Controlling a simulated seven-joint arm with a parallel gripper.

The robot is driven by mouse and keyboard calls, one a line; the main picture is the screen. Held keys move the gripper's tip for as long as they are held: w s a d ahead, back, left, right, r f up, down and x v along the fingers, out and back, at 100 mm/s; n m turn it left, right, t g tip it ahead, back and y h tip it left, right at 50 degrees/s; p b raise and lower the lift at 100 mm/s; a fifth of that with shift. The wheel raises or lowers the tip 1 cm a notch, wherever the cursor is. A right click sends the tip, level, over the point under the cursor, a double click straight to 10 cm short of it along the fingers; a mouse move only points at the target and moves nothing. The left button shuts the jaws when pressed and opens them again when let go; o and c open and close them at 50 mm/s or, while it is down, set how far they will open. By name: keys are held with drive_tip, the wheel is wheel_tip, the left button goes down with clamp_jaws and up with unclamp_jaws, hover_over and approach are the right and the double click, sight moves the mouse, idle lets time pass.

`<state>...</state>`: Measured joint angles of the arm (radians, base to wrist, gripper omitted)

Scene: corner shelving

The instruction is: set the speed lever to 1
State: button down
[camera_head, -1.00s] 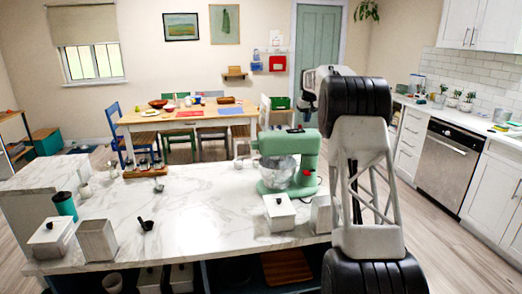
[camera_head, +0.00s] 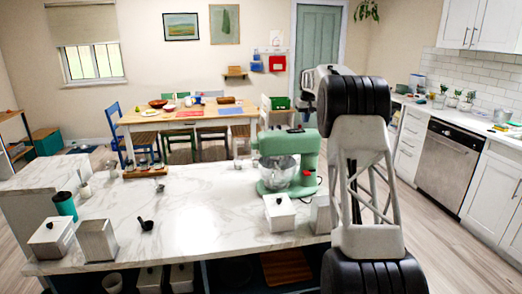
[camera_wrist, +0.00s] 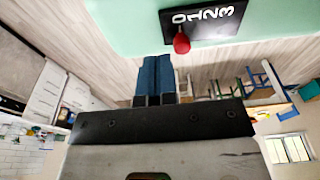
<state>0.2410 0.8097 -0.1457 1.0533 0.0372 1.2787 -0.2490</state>
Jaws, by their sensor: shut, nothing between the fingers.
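The mint-green stand mixer (camera_head: 273,143) stands on the marble counter with its steel bowl (camera_head: 277,170). In the wrist view its green body (camera_wrist: 110,25) fills the top. A black plate (camera_wrist: 235,24) there carries the numbers 0 to 3. The red lever knob (camera_wrist: 181,43) hangs at the plate's edge, lined up closest with the 0. My gripper (camera_wrist: 156,60) is shut and empty, its blue fingers side by side. The fingertips are just left of the knob and slightly below it in the picture; I cannot tell whether they touch. The head view hides the fingers.
A white lidded canister (camera_head: 279,212) stands in front of the mixer. The middle of the counter (camera_head: 200,215) is clear. A dining table (camera_head: 190,117) stands behind.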

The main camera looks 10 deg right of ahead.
drive_tip(key=shift+a, duration=1.95)
idle(1.9)
drive_tip(key=shift+d, duration=0.45)
idle(0.7)
drive_tip(key=shift+r, duration=0.1)
drive_tip(key=shift+r, duration=2.4)
drive_tip(key=shift+s+a+r, duration=0.1)
